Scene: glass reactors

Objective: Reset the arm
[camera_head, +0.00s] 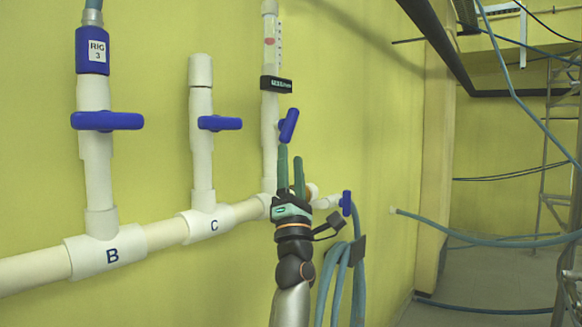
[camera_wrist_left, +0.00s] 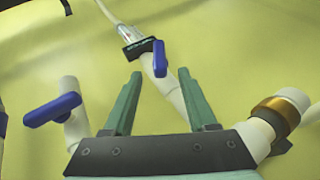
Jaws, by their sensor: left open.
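My left gripper (camera_head: 291,160) is at the middle of the head view, its arm rising from the bottom edge. Its two green fingers point up, apart and empty, just below a tilted blue valve handle (camera_head: 289,125) on the upright white pipe with a clear tube. In the left wrist view the open fingers (camera_wrist_left: 160,77) stand on either side of that blue handle (camera_wrist_left: 159,58), which shows beyond them. I cannot tell exact depth, but no contact shows. My right gripper is not in view.
A white pipe (camera_head: 160,236) runs along the yellow wall, with branches B and C carrying blue handles (camera_head: 107,121) (camera_head: 220,123). Right of my gripper are another blue handle (camera_head: 346,203) and a coiled blue hose (camera_head: 340,270). Scaffolding (camera_head: 546,180) stands far right.

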